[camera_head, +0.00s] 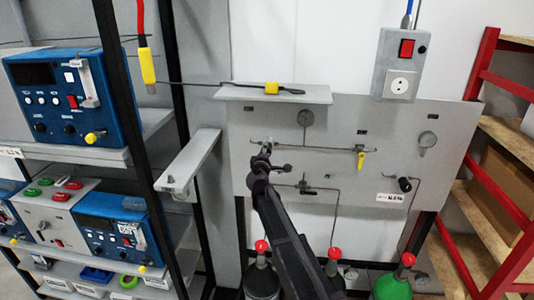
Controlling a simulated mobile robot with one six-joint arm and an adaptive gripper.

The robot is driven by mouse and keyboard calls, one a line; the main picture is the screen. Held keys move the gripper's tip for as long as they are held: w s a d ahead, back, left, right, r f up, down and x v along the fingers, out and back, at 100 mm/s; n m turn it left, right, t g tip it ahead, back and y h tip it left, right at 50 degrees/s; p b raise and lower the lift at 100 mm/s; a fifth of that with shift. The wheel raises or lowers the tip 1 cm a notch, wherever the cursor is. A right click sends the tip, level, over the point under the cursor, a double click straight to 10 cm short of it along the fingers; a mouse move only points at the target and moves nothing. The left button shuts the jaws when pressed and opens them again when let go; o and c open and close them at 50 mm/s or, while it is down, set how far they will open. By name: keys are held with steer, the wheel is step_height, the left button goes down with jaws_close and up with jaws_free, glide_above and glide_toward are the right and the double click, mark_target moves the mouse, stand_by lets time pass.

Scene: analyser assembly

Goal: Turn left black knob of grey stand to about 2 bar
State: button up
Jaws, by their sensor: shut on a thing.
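The grey stand (345,178) is an upright panel with pipes, gauges and valves. My arm reaches up from the bottom, and my gripper (269,160) is at the left part of this panel, shut at the place of the left black knob. The knob itself is mostly hidden behind the gripper and cannot be made out clearly. The left round gauge (305,118) is above and to the right of my gripper; its needle and scale are too small to read. The right black knob (405,184) is free, below the right gauge (428,139).
A yellow-handled valve (361,156) is right of my gripper. A small shelf (300,94) juts out above. Red-capped cylinders (262,248) stand below. Blue analysers (70,95) fill the left rack, and a grey bracket (190,160) projects nearby. A red-framed shelf (480,150) is at right.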

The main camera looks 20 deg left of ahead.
steer(key=m, duration=0.5)
steer(key=shift+w+r+m, duration=0.1)
steer(key=shift+w+m, duration=0.05)
steer(key=shift+m, duration=2.35)
steer(key=o, duration=1.1)
steer(key=shift+o, duration=0.2)
steer(key=v, duration=1.2)
